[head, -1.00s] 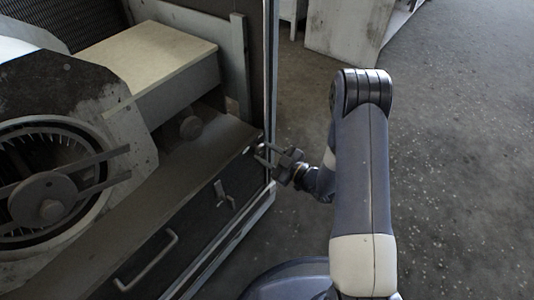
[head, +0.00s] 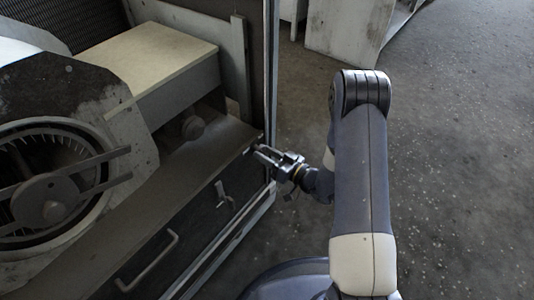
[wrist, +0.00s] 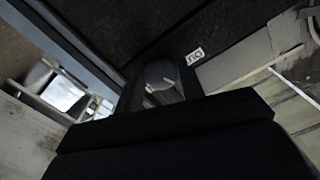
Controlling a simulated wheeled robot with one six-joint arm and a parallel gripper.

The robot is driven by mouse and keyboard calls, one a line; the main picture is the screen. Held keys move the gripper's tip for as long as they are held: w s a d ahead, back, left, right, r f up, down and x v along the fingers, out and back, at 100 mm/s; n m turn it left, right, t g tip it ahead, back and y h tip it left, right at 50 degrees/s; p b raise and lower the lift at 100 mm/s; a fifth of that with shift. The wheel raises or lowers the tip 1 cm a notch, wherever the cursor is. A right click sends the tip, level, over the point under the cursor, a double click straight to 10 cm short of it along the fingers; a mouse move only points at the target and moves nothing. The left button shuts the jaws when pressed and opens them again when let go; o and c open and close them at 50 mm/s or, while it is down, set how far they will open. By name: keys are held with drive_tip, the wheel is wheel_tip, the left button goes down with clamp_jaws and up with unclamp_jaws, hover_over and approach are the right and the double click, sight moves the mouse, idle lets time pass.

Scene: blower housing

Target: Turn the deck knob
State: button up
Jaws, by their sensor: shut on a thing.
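The deck knob (wrist: 160,72) shows in the wrist view as a round grey cap with a white pointer line, on a dark panel. My gripper (head: 257,152) is at the right end of the deck's front edge, beside the metal post. It is shut on the knob, with a dark finger on either side of it in the wrist view. In the head view the knob is too small and covered by the fingers to make out clearly.
A small white label (wrist: 195,56) sits beside the knob. The metal post (head: 271,80) stands close behind my gripper. A blower wheel (head: 50,190) and a pale-topped box (head: 150,60) are on the left. A drawer handle (head: 150,262) is below. Open floor lies right.

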drive_tip(key=m+p, duration=0.1)
drive_tip(key=m, duration=0.3)
drive_tip(key=shift+m, duration=0.3)
drive_tip(key=shift+s, duration=0.1)
idle(0.4)
drive_tip(key=o, duration=1)
drive_tip(key=p+v, duration=0.2)
drive_tip(key=v, duration=0.8)
drive_tip(key=shift+s+d, duration=0.25)
drive_tip(key=shift+d, duration=0.05)
